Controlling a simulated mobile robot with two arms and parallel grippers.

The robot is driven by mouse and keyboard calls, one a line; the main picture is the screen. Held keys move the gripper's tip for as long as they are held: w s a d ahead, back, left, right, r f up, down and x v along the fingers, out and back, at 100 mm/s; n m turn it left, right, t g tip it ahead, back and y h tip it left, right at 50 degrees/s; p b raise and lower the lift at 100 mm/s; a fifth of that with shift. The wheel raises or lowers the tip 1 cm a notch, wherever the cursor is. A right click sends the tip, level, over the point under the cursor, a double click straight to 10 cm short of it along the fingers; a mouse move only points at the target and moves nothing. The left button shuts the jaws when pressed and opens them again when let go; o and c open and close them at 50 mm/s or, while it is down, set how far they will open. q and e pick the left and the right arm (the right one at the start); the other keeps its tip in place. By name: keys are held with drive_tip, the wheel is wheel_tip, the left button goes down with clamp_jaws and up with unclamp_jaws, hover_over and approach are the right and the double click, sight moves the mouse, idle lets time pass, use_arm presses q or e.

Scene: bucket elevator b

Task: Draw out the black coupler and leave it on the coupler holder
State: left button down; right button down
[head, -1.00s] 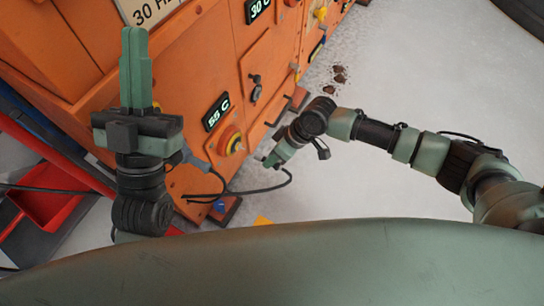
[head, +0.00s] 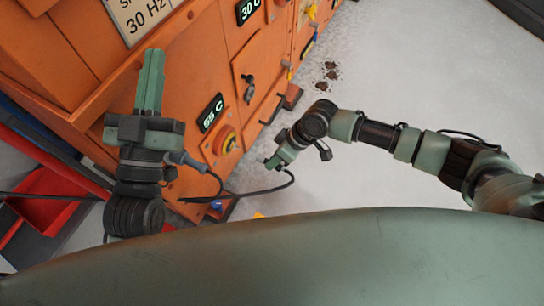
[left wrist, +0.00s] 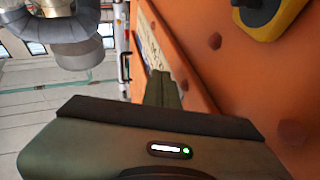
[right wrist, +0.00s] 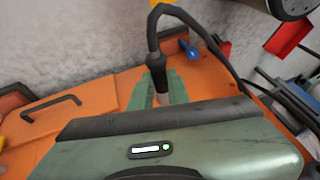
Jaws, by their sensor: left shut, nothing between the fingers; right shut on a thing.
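My right gripper (head: 272,163) is low beside the orange machine, shut on the black coupler (right wrist: 157,68). In the right wrist view the coupler sits upright between the fingers, with a pale lower end and a black cable (right wrist: 186,15) arching from its top. The cable loops back toward the machine in the head view. My left gripper (head: 150,80) is shut and empty, raised in front of the machine's face. In the left wrist view its fingers (left wrist: 163,88) are together near the orange panel. I cannot make out the coupler holder.
A grey plug (head: 188,160) with a cable is close to my left wrist. A red bin (head: 50,200) stands at the left. Grey floor at the right is mostly clear.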

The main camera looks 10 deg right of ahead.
drive_tip(key=shift+s+d+r+p, duration=0.1)
drive_tip(key=shift+s+d+p, duration=0.15)
drive_tip(key=shift+d+p, duration=0.1)
use_arm(q)
drive_tip(key=shift+w+a+f+g+y, duration=0.1)
drive_tip(key=shift+w+f+g+y, duration=0.1)
drive_tip(key=shift+f+g, duration=0.5)
drive_tip(key=shift+w+f+g+y, duration=0.2)
drive_tip(key=shift+w+f+g, duration=0.1)
drive_tip(key=shift+f, duration=0.7)
drive_tip(key=shift+w+a+f+g+y, duration=0.1)
drive_tip(key=shift+w+f+g+y, duration=0.1)
drive_tip(key=shift+f+g, duration=0.5)
use_arm(e)
drive_tip(key=shift+s+d, duration=0.25)
drive_tip(key=shift+d, duration=0.1)
use_arm(q)
drive_tip(key=shift+f, duration=0.15)
